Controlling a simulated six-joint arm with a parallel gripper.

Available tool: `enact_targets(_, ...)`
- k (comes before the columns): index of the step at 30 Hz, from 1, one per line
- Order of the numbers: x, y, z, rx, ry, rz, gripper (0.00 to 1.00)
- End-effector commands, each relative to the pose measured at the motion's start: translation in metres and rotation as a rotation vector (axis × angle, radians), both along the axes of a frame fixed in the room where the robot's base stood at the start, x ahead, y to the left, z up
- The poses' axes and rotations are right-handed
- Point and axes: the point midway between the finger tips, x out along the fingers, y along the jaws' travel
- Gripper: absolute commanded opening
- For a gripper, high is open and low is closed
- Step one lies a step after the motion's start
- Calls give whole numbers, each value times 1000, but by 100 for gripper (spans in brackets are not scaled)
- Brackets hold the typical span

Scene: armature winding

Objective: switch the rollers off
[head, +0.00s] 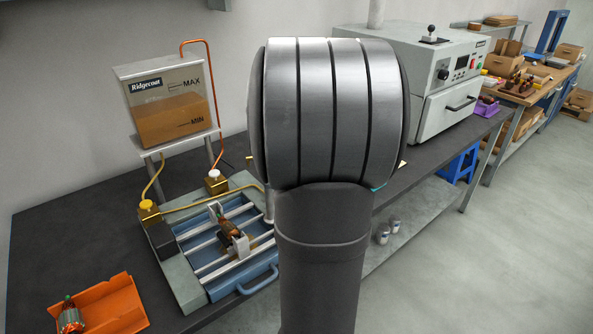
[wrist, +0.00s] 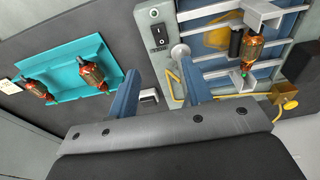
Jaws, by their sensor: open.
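A switch panel shows at the top of the wrist view, with a black rocker switch (wrist: 157,29) on it. Its on or off position is too small to tell. Beside it is the blue tray (wrist: 200,14) with metal rails, where a copper-wound armature (wrist: 250,52) lies in a holder. The armature also shows in the head view (head: 230,228). My gripper (wrist: 160,66) is open and empty; its blue fingers are apart, below the switch in the picture. In the head view my arm hides the gripper and the switch.
A teal tray (wrist: 98,50) with two armatures lies left in the wrist view. A round metal post top (wrist: 180,52) stands near the right finger. The head view shows a varnish tank (head: 170,100), an orange tray (head: 120,308) and a grey oven (head: 440,75).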

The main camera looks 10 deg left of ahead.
Motion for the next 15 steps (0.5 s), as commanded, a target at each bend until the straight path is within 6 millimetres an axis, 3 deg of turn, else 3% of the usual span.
enact_targets(6,-3,-4,41,0,-3,0,45)
enact_targets(15,-6,-5,56,0,2,-1,45)
